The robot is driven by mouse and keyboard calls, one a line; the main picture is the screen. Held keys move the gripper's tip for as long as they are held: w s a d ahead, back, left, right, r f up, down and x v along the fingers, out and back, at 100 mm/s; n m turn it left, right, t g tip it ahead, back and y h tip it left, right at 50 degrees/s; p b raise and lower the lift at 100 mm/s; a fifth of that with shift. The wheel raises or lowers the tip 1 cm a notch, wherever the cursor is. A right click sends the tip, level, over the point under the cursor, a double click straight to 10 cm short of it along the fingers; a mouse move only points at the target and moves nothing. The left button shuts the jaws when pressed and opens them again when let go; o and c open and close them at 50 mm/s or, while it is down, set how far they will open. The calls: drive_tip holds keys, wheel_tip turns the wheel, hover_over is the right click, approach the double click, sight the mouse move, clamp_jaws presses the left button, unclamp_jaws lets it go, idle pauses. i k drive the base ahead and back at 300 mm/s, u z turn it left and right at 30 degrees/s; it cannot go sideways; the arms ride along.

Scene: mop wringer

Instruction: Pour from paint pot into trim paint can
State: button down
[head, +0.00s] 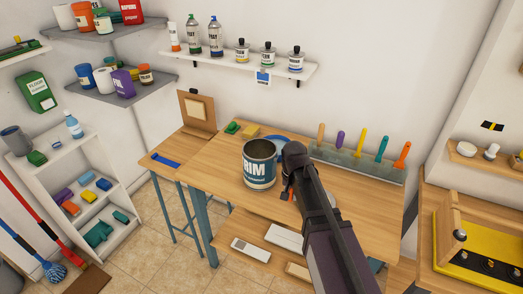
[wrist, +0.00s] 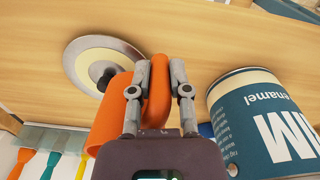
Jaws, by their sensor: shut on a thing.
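The trim paint can (head: 259,172) is a grey-rimmed, open-topped can with a blue label reading "RIM". It stands upright on the wooden workbench in the head view, just left of my gripper (head: 289,178). In the wrist view the can (wrist: 265,125) is at the right, apart from the fingers. The paint pot (wrist: 108,118) is orange. My gripper (wrist: 158,90) is shut on its looped orange handle, with a finger on each side. My arm hides most of the pot in the head view. The pot's inside and any paint are not visible.
A round grey-and-cream disc (wrist: 100,62) lies on the bench near the pot. A rack of coloured-handled tools (head: 360,160) stands along the bench's back. A blue round item (head: 281,142) is behind the can. The bench's front left (head: 215,180) is clear.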

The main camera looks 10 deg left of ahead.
sight(259, 155)
drive_tip(key=z, duration=0.1)
drive_tip(key=k, duration=1)
drive_tip(key=u, duration=0.25)
drive_tip(key=i, duration=0.5)
drive_tip(key=u, duration=0.05)
